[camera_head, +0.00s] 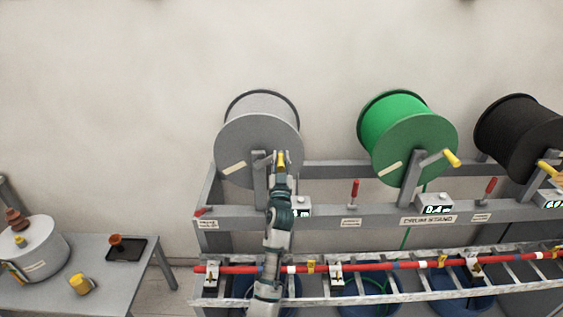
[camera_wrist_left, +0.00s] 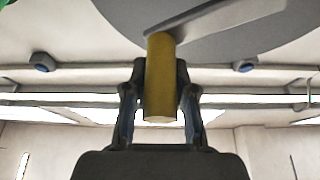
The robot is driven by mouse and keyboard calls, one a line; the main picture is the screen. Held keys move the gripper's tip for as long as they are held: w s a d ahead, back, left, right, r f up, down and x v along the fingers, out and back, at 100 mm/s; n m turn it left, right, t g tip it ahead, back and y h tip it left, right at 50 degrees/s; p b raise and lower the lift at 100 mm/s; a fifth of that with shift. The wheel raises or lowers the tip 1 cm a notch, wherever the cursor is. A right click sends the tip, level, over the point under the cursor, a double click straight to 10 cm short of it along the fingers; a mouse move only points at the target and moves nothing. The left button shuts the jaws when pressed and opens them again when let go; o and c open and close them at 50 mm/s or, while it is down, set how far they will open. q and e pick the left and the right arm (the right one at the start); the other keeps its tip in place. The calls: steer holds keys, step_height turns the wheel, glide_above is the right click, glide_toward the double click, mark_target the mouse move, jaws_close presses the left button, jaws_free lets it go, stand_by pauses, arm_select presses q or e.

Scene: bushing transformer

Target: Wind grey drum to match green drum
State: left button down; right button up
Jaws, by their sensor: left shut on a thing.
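The grey drum (camera_head: 258,135) sits on the drum stand (camera_head: 330,212) at the left. The green drum (camera_head: 408,135) sits to its right, with its crank and yellow handle (camera_head: 452,158) pointing right; the display (camera_head: 437,207) below it reads about 0.4. My left gripper (camera_head: 281,163) is at the grey drum's crank and is shut on the yellow crank handle. In the left wrist view the yellow handle (camera_wrist_left: 161,85) stands between the two fingers, with the grey crank arm (camera_wrist_left: 220,20) behind it. The grey drum's display (camera_head: 299,206) is partly hidden by my arm. My right gripper is not in view.
A black drum (camera_head: 520,130) is at the far right of the stand. Red-handled levers (camera_head: 354,190) stand on the stand's beam. A red pole (camera_head: 380,266) lies along the ladder-like rack in front. A grey table (camera_head: 110,290) with a pot and tray stands left.

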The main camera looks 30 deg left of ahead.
arm_select(q)
steer(key=shift+a+n+y+b, duration=0.15)
steer(key=shift+n+y+b, duration=0.3)
steer(key=shift+n, duration=0.15)
steer(key=shift+s+r+g, duration=0.1)
steer(key=shift+r+g, duration=0.1)
steer(key=shift+g, duration=0.1)
steer(key=shift+a+r, duration=0.1)
steer(key=shift+a, duration=0.05)
steer(key=c, duration=1.3)
jaws_free()
steer(key=o, duration=0.4)
steer(key=shift+a, duration=0.1)
steer(key=shift+w+a+f, duration=0.25)
steer(key=shift+w+f, duration=0.05)
steer(key=shift+w, duration=0.15)
steer(key=shift+s, duration=0.25)
steer(key=v, duration=1.1)
steer(key=shift+d+f, duration=0.15)
steer(key=shift+f, duration=0.15)
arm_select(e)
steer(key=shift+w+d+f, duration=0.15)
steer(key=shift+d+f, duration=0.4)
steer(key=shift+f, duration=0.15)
arm_select(q)
steer(key=shift+s, duration=0.1)
